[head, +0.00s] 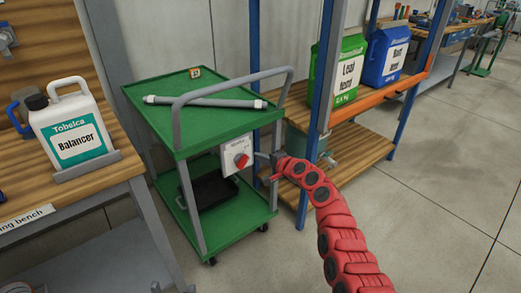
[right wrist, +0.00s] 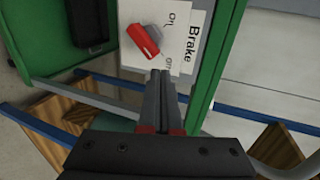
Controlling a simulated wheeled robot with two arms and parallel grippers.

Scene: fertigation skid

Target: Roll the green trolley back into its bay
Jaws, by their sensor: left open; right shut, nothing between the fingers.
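The green trolley (head: 215,131) stands between the bench and the rack, with a grey push handle (head: 235,76). A white brake plate (head: 231,157) with a red knob (head: 241,160) is on its side. In the right wrist view the knob (right wrist: 143,41) lies diagonally near "On" and off-side lettering; I cannot tell its setting. My right gripper (head: 265,168) is shut and empty beside the plate; its fingertips (right wrist: 160,76) show just below the knob, apart from it in the picture. My left gripper (head: 172,288) barely shows at the bottom edge, open, far from the handle.
A bench with a Balancer jug (head: 75,130) is left. Floor at right is clear.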

